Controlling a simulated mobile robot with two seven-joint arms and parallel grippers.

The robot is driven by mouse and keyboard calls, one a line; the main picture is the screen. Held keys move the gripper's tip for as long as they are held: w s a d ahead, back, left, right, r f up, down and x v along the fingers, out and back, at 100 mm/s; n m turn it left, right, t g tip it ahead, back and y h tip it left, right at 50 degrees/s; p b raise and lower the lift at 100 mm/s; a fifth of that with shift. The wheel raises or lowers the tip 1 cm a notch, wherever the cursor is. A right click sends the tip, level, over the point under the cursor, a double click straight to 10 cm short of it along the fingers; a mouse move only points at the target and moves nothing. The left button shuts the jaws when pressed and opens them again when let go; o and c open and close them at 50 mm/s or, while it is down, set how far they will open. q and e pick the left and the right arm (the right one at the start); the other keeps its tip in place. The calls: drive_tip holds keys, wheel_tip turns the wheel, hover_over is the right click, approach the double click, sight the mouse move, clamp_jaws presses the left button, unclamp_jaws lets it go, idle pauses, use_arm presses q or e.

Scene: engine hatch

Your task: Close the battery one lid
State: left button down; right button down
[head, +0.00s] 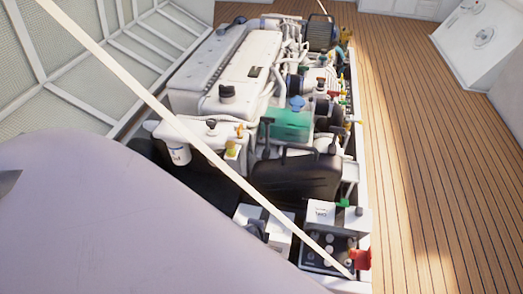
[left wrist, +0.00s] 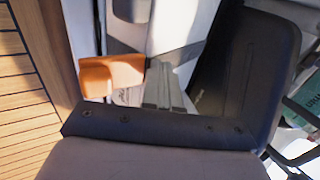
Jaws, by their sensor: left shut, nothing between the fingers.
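In the head view a white battery lid (head: 321,213) with small dark lettering stands raised at the lower right, behind an open dark battery top (head: 325,250) with several round caps. I cannot read the lettering surely. A second white box (head: 273,240) sits left of it, partly hidden by my pale arm. In the left wrist view my left gripper (left wrist: 165,88) is shut and empty, its grey fingers together in front of white and grey surfaces. An orange-red part (left wrist: 112,75) is just left of the fingers. My right gripper is not in view.
A red part (head: 361,259) stands at the battery's right edge. A black case (head: 297,176) lies behind the batteries, and the white engine (head: 225,70) beyond it. A pale diagonal bar crosses the head view.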

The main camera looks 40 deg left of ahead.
use_arm(q)
drive_tip(key=shift+s+d+f, duration=0.15)
drive_tip(key=shift+s+f, duration=0.25)
drive_tip(key=shift+f, duration=0.05)
drive_tip(key=shift+s+d+f+b, duration=0.25)
drive_tip(key=shift+s+f+b, duration=0.25)
drive_tip(key=shift+f+b, duration=0.2)
drive_tip(key=shift+s+d+f+b, duration=0.2)
drive_tip(key=shift+s+f+b, duration=0.3)
drive_tip(key=shift+f, duration=0.3)
drive_tip(key=shift+s+d+f+b, duration=0.3)
drive_tip(key=shift+s+f+b, duration=0.3)
drive_tip(key=shift+f+b, duration=0.2)
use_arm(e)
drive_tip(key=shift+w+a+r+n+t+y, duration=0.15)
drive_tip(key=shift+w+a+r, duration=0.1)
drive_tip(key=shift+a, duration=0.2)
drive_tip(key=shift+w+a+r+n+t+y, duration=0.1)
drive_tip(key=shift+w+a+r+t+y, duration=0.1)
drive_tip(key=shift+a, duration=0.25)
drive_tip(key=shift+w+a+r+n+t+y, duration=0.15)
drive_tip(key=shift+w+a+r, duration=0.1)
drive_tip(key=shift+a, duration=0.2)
